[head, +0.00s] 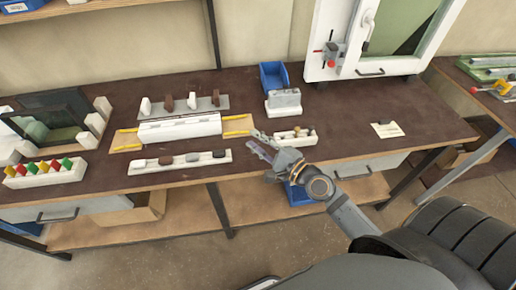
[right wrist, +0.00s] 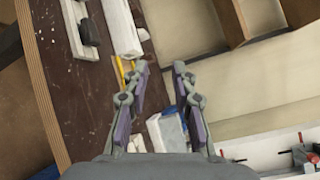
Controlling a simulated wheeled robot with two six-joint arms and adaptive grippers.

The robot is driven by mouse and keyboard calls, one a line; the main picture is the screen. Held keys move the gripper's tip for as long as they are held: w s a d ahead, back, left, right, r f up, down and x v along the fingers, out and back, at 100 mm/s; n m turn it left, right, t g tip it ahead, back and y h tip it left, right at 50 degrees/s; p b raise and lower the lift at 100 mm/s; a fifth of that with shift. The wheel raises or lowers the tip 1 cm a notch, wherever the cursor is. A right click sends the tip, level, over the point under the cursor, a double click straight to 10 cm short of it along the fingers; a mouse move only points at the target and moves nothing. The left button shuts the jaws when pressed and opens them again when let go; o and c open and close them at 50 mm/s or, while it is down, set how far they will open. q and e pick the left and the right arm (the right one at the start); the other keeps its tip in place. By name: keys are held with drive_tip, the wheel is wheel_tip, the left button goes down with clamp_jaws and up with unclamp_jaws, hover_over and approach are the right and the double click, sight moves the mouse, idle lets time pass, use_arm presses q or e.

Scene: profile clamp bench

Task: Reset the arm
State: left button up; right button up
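My right gripper (head: 261,146) reaches over the front of the brown bench (head: 340,112), right of the white profile (head: 180,130). In the right wrist view its two purple-padded fingers (right wrist: 160,84) stand apart, with nothing held between them. The profile lies on a light wooden base with yellow strips (head: 237,127). A grey rack (head: 208,112) with several white and brown upright pieces stands behind it. My left gripper is in neither view.
A small white tray (head: 286,140) with knobs sits close behind my right gripper. A white window frame (head: 352,62) stands at the back right. The right bench top is mostly clear around a paper card (head: 388,130).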

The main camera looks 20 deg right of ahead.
drive_tip(key=shift+s+a+f+n, duration=0.15)
drive_tip(key=shift+a+f+n, duration=0.05)
drive_tip(key=shift+n, duration=0.1)
